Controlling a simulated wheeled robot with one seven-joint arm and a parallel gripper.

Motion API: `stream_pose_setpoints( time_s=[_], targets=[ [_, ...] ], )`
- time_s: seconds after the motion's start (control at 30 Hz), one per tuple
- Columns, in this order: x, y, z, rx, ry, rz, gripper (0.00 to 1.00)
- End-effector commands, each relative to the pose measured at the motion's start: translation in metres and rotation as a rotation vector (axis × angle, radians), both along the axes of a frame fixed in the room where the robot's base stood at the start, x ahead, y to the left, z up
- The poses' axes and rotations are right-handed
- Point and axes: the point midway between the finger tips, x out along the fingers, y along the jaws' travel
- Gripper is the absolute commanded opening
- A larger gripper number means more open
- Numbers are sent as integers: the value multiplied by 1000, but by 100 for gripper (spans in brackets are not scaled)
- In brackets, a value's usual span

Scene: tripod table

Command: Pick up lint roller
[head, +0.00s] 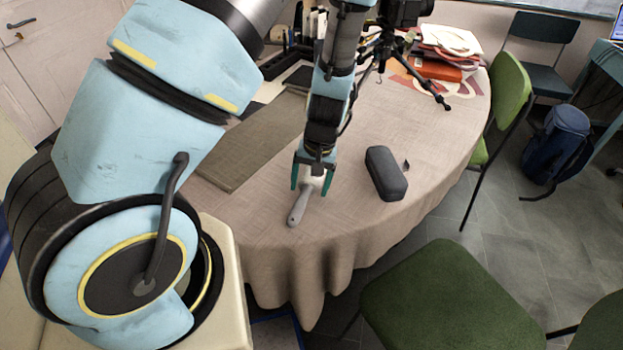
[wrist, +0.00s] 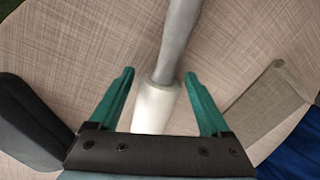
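The lint roller has a grey handle (head: 297,207) and a white roll, and lies on the tablecloth near the table's front edge. In the wrist view its grey handle (wrist: 177,45) points up and away and its white roll (wrist: 155,108) lies between my fingers. My gripper (head: 313,188) is over the roll, with its two green fingers apart on either side. In the wrist view the open fingers (wrist: 157,75) show a gap to the roller on both sides. The near end of the roll is hidden behind the gripper's body.
A dark grey case (head: 386,174) lies to the right of the roller, with a small dark item (head: 406,164) beside it. A flat grey-brown board (head: 250,150) lies to the left. A black tripod (head: 395,50) stands behind. Green chairs (head: 450,300) stand around the table.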

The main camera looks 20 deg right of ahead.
Motion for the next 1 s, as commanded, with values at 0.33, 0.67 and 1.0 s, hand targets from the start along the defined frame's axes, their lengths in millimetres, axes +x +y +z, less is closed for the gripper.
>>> stream_pose_setpoints(
  time_s=[0.33, 0.67, 1.0],
  targets=[
    [0, 0, 0, 0, 0, 0, 41],
    [0, 0, 0, 0, 0, 0, 4],
    [0, 0, 5, 0, -1, 0, 4]
  ],
)
